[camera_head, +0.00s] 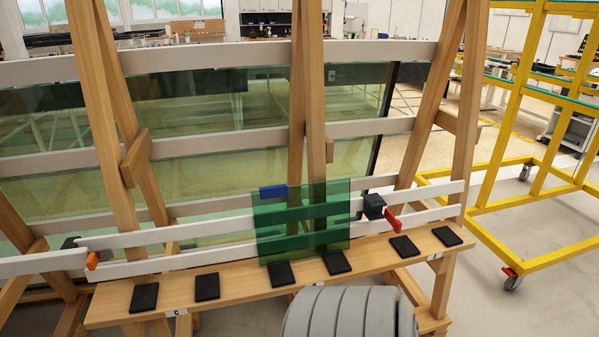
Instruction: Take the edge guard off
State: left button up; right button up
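A small blue piece (273,191), which looks like the edge guard, sits on the top edge of a green tinted glass pane (300,235), near its upper left corner. The pane stands upright on the wooden ledge and leans on the white rails of the rack. Nothing touches the blue piece from outside the pane. Neither of my grippers shows. A grey ribbed rounded part at the bottom centre looks like my own arm, and it hides part of the floor and ledge front.
The wooden ledge (235,292) carries several black pads (282,273). A black block (374,206) and a red piece (392,222) are right of the pane. An orange piece (92,261) is on the left. A yellow wheeled frame (545,180) stands right.

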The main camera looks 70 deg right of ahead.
aim_at(267, 192)
jog(key=z, duration=2)
